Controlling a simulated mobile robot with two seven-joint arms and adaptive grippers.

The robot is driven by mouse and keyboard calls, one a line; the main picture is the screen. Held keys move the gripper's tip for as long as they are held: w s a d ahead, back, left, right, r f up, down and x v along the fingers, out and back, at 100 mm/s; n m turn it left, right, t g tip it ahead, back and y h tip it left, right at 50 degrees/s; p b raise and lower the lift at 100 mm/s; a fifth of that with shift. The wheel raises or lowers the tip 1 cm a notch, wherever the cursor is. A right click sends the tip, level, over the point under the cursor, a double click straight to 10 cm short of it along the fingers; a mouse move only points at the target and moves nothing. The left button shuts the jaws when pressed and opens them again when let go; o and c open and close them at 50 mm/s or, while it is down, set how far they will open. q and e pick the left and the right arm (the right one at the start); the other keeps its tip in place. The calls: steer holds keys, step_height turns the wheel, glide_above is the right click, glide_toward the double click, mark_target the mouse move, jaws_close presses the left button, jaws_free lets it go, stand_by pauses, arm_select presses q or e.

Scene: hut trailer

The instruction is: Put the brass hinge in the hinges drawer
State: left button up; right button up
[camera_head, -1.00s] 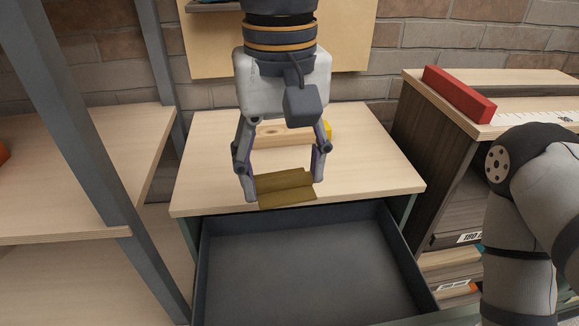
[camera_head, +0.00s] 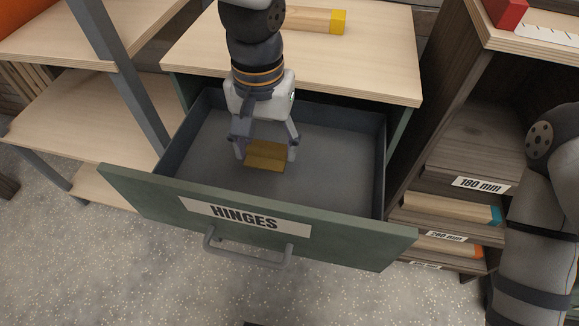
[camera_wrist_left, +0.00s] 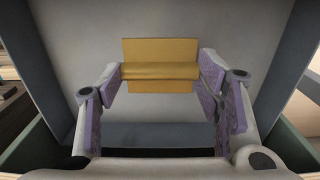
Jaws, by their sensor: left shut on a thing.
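The brass hinge (camera_head: 264,156) is a small golden plate with a ridge along its middle. My left gripper (camera_head: 265,150) is shut on it by its two ends, pointing down inside the open hinges drawer (camera_head: 335,185). In the left wrist view the hinge (camera_wrist_left: 160,71) spans between the two fingertips, over the grey drawer floor. I cannot tell whether it touches the floor. The drawer is pulled out and otherwise empty, with a green front labelled HINGES (camera_head: 245,217). My right gripper is out of view.
A wooden top (camera_head: 380,50) above the drawer holds a wooden piece with a yellow end (camera_head: 338,22). A grey shelf post (camera_head: 122,75) stands left. A labelled rack (camera_head: 480,185) stands right, beside my right arm. Speckled floor lies in front.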

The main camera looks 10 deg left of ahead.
mark_target(270, 188)
arm_select(q)
steer(key=shift+s+f, duration=0.1)
steer(key=shift+f, duration=0.25)
step_height(270, 188, down, 10)
steer(key=shift+a+f+b, duration=0.1)
steer(key=shift+a+b, duration=0.05)
steer(key=shift+b, duration=0.75)
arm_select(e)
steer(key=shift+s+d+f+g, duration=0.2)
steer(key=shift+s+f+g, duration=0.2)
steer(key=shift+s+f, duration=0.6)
arm_select(q)
steer(key=o, duration=1.2)
step_height(270, 188, up, 12)
steer(key=shift+r+p, duration=0.25)
steer(key=shift+p, duration=0.85)
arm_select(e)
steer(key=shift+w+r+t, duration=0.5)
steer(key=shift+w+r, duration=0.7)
